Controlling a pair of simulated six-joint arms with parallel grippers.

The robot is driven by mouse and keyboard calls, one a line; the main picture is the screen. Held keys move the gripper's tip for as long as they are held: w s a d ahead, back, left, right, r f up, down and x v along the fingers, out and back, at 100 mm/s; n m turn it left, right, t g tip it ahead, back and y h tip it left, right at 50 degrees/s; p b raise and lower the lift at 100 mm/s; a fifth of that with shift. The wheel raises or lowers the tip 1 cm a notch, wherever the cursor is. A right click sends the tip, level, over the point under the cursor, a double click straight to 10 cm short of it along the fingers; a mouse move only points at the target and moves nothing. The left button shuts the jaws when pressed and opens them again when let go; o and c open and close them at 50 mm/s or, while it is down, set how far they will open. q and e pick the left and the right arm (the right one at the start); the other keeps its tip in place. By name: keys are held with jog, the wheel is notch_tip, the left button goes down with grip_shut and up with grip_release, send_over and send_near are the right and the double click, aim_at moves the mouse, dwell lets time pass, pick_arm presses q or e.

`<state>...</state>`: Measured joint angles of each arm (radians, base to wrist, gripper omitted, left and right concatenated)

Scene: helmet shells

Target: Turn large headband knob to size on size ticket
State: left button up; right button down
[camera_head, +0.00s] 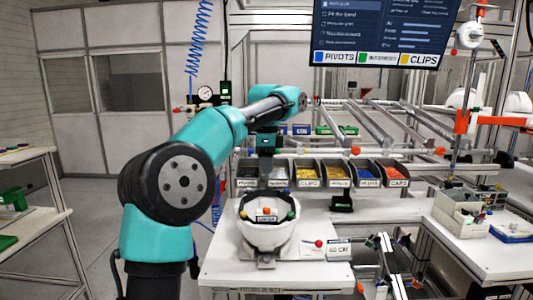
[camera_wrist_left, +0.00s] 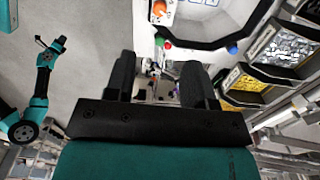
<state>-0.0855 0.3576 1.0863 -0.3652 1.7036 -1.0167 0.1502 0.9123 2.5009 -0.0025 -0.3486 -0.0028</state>
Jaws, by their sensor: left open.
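A white helmet shell (camera_head: 268,235) sits upside down on a stand on the white bench, its open side up. Inside its rim is an orange knob (camera_head: 267,210) on a light block; it also shows at the top of the left wrist view (camera_wrist_left: 160,9). A size ticket (camera_head: 339,250) reading "60 CM" is at the bench's front right, beside a red ball-ended part. My left gripper (camera_head: 266,178) hangs above the rear of the shell. In the left wrist view its two black fingers (camera_wrist_left: 157,72) are apart, with nothing held between them. My right gripper does not show.
A row of labelled bins (camera_head: 322,174) with coloured parts stands behind the shell. A screen (camera_head: 383,32) hangs above. A grey parts box (camera_head: 462,214) and a blue tray (camera_head: 512,233) are on the right bench. The bench left of the shell is clear.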

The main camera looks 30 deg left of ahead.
pick_arm(q)
jog(key=shift+r, duration=1.55)
